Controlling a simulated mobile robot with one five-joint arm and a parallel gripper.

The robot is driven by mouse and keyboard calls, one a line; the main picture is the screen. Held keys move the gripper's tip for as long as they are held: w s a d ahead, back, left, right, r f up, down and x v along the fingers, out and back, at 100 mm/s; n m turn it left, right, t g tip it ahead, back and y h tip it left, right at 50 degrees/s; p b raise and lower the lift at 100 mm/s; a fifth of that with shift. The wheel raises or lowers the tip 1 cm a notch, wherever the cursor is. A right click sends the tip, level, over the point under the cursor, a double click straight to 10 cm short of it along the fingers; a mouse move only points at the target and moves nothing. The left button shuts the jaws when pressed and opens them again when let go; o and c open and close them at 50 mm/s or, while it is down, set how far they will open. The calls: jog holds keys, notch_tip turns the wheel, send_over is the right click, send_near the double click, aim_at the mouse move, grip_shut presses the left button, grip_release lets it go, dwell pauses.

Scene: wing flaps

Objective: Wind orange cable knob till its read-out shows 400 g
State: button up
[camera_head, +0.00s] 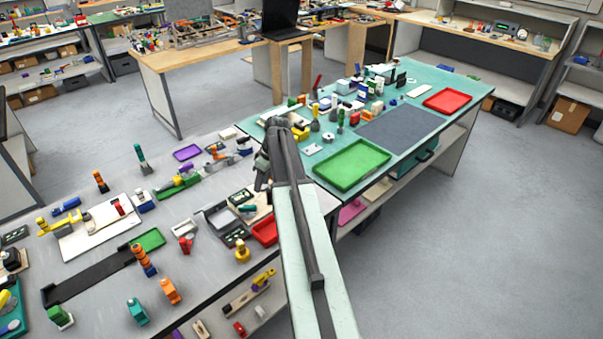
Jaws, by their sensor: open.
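Several small orange pieces stand on the grey bench, and I cannot tell which one is the orange cable knob. One orange piece (170,290) is near the front edge, an orange-and-blue piece (143,259) stands behind it, and an orange-topped piece (100,181) is farther back. No read-out figure is legible. My gripper (262,178) is above the right end of the grey bench, open, with its fingers partly hidden by my arm. I see nothing held in it.
The grey bench (85,205) is crowded with small parts. A teal bench (415,82) behind it on the right holds a green tray (351,164), a red tray (447,101) and a dark mat (400,130). The floor (480,220) at right is clear.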

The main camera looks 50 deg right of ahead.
jog(key=s+d+r+n+t, duration=0.1)
jog(key=s+d, duration=0.1)
jog(key=d, duration=0.7)
jog(key=s+d+t, duration=0.1)
jog(key=s+d, duration=0.2)
jog(key=d, duration=0.7)
jog(key=b+x, duration=0.7)
jog(key=shift+w+a+f, duration=0.15)
jog(key=shift+a+f, duration=0.05)
jog(key=shift+f, duration=0.15)
jog(key=shift+r, duration=0.15)
grip_shut()
jog(key=shift+d, duration=0.25)
jog(key=shift+a, duration=0.25)
